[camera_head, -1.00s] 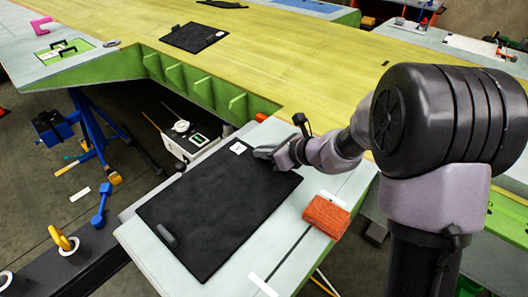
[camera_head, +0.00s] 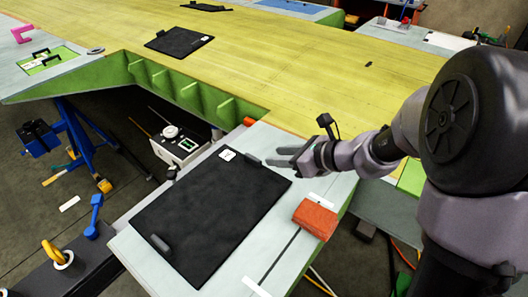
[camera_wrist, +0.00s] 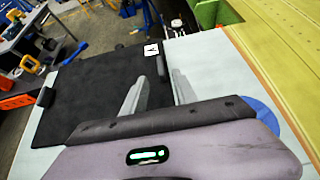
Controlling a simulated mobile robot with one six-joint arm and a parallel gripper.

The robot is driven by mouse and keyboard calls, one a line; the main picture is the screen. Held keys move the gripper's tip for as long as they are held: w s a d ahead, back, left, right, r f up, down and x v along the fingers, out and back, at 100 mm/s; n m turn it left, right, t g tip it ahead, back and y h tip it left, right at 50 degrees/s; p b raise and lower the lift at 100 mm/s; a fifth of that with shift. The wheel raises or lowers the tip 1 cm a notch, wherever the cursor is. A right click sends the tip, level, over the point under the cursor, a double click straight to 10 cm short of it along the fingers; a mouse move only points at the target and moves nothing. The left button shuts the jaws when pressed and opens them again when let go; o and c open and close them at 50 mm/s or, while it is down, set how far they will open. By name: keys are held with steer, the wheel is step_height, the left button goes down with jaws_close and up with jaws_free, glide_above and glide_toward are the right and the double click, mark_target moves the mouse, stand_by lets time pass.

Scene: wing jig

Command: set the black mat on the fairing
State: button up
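The black mat (camera_head: 205,215) lies flat on a pale grey panel (camera_head: 290,225), which may be the fairing. The mat has a white label (camera_head: 227,155) and two dark handles. The near-left handle (camera_head: 160,244) is clear of my gripper. My gripper (camera_head: 277,157) is open and empty, just right of the far handle (camera_head: 252,160). In the wrist view the fingers stand apart, with the far handle (camera_wrist: 162,68) ahead of the gap between them. The mat (camera_wrist: 85,105) shows there beside the fingers.
An orange-red block (camera_head: 315,219) sits on the panel right of the mat. The yellow wing skin (camera_head: 310,75) stretches behind and carries a smaller black mat (camera_head: 180,41). A white box (camera_head: 178,145) stands left of the panel. Blue stands are at the left.

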steer(key=shift+s+d+r, duration=0.3)
steer(key=shift+d, duration=0.1)
steer(key=s+a+r+n+g+h, duration=0.15)
steer(key=s+r+n, duration=0.25)
steer(key=s+n, duration=0.4)
steer(key=s+a+r+n+g+h, duration=0.1)
steer(key=s+r+n+h, duration=0.15)
steer(key=s+n, duration=0.55)
steer(key=s+d+r+n+t+h, duration=0.1)
steer(key=s+d+n+h, duration=0.2)
steer(key=s+d+n, duration=0.2)
steer(key=s+d, duration=0.1)
steer(key=s, duration=0.2)
steer(key=shift+s+d+r, duration=0.25)
steer(key=shift+s+d, duration=0.15)
step_height(320, 180, down, 10)
steer(key=b, duration=0.9)
steer(key=shift+r+b, duration=0.2)
steer(key=shift+b, duration=0.1)
